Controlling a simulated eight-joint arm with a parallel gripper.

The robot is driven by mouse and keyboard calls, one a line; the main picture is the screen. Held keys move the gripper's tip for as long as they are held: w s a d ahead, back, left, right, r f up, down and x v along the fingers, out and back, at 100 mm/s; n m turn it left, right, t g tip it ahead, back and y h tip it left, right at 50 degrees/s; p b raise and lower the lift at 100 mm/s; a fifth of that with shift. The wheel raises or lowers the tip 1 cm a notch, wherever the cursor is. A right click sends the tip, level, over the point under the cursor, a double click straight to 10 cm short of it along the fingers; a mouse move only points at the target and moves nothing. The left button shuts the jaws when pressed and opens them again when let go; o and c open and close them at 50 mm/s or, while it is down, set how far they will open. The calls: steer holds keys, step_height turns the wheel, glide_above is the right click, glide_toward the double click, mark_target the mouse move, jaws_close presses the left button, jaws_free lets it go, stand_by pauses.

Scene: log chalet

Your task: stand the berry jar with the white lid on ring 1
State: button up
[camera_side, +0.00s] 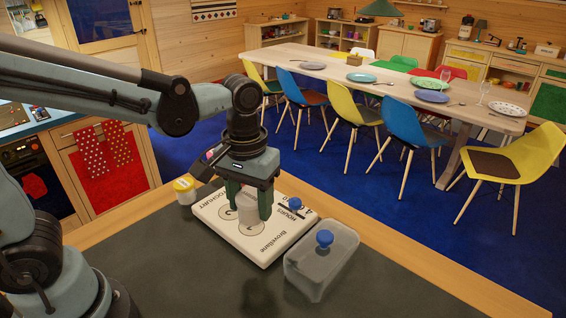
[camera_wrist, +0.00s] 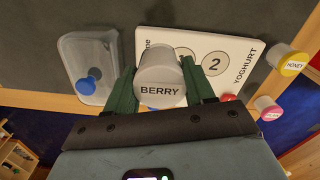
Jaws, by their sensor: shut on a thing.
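The berry jar (camera_wrist: 160,82) has a pale grey-white lid marked BERRY in the wrist view. My gripper (camera_side: 249,207) is shut on it, one green finger on each side, and the jar (camera_side: 247,206) looks upright in the side view. It is over the white yoghurt board (camera_side: 272,247). Ring 1 (camera_wrist: 184,57) shows just beyond the jar in the wrist view, with ring 2 (camera_wrist: 214,63) to its right. In the side view a ring (camera_side: 250,229) shows just below the jar. I cannot tell whether the jar's base touches the board.
A clear box with a blue knob (camera_side: 321,263) stands right of the board. A honey jar with a yellow lid (camera_side: 184,186) stands at the board's left. A pink-lidded jar (camera_wrist: 268,107) stands nearby. A blue knob (camera_side: 295,203) is at the board's far edge. The dark front counter is clear.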

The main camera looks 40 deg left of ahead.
mark_target(249, 196)
steer(key=w+a+f, duration=0.1)
steer(key=a, duration=0.1)
steer(key=w+a+f, duration=0.2)
steer(key=shift+w+a+f, duration=0.1)
steer(key=shift+a+f, duration=0.05)
steer(key=shift+f, duration=1.95)
steer(key=o, duration=1.1)
steer(key=shift+f, duration=0.15)
step_height(249, 196, up, 12)
steer(key=shift+s+a+f+m+t, duration=0.4)
steer(key=shift+s+a+m+t, duration=0.3)
steer(key=shift+t, duration=0.5)
steer(key=shift+s+a+f+m+t, duration=0.45)
steer(key=shift+s+t, duration=0.5)
steer(key=shift+t, duration=0.25)
steer(key=shift+s+a+f+m+t, duration=0.35)
steer(key=shift+s+a+m+t, duration=0.35)
steer(key=shift+t, duration=0.5)
